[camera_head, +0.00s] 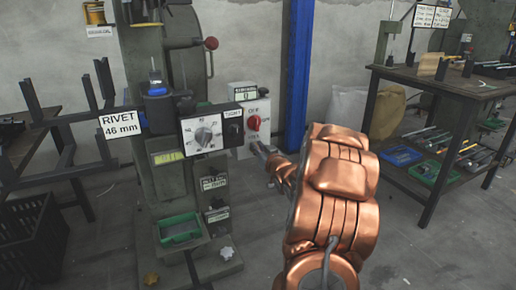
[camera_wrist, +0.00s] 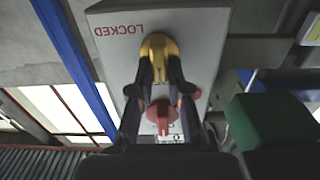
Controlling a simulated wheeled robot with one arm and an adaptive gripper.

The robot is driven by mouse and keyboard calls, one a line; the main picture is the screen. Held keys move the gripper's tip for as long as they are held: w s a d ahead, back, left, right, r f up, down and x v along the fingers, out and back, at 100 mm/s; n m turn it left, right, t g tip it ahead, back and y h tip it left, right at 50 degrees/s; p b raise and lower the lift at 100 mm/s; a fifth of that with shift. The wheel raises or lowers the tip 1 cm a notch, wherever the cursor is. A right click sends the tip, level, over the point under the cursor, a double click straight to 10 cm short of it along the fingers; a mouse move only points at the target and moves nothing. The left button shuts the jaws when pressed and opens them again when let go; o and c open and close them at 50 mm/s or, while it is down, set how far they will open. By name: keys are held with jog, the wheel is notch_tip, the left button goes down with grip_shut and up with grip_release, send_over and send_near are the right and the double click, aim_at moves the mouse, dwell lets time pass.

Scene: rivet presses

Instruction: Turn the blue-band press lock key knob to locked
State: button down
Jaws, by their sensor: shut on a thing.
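The blue-band press (camera_head: 145,60) stands left of centre in the head view, with a blue collar (camera_head: 158,108) around its tool head. A pale control box (camera_head: 245,97) with a red knob (camera_head: 253,123) is at its right side. In the wrist view the box face (camera_wrist: 205,35) carries an upside-down LOCKED label beside a yellow key knob (camera_wrist: 160,43). My gripper (camera_wrist: 161,68) is shut on this yellow knob, one finger on each side. The red knob (camera_wrist: 160,117) shows between the fingers. In the head view my gripper (camera_head: 262,150) is at the box's lower edge, and the yellow knob is hidden.
A dial panel (camera_head: 206,132) with a black knob (camera_head: 233,127) sits left of the box. A blue post (camera_head: 298,70) stands close behind on the right. A workbench (camera_head: 455,85) with tools is at right. A black crate (camera_head: 35,240) is at lower left.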

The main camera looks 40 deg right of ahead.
jog(key=shift+r+p, duration=0.2)
jog(key=shift+p, duration=0.4)
jog(key=m+p, duration=0.2)
jog(key=p, duration=0.1)
jog(key=shift+d+r+p, duration=0.1)
jog(key=shift+r+p, duration=0.05)
jog(key=shift+p, duration=0.15)
jog(key=m+p, duration=0.1)
jog(key=p, duration=0.2)
jog(key=m+p, duration=0.4)
jog(key=p, duration=0.1)
jog(key=shift+s+d+f+p, duration=0.15)
jog(key=shift+d+f+p, duration=0.05)
jog(key=shift+d+p, duration=0.1)
jog(key=m+p, duration=0.2)
jog(key=m, duration=0.1)
jog(key=f+m+p, duration=0.1)
jog(key=m+p, duration=0.1)
jog(key=m, duration=0.2)
jog(key=m+p, duration=0.1)
jog(key=m, duration=0.2)
jog(key=shift+s+d+f+m+p, duration=0.1)
jog(key=shift+d+f+m+p, duration=0.2)
jog(key=shift+f+p, duration=0.1)
jog(key=c, duration=1.1)
grip_release()
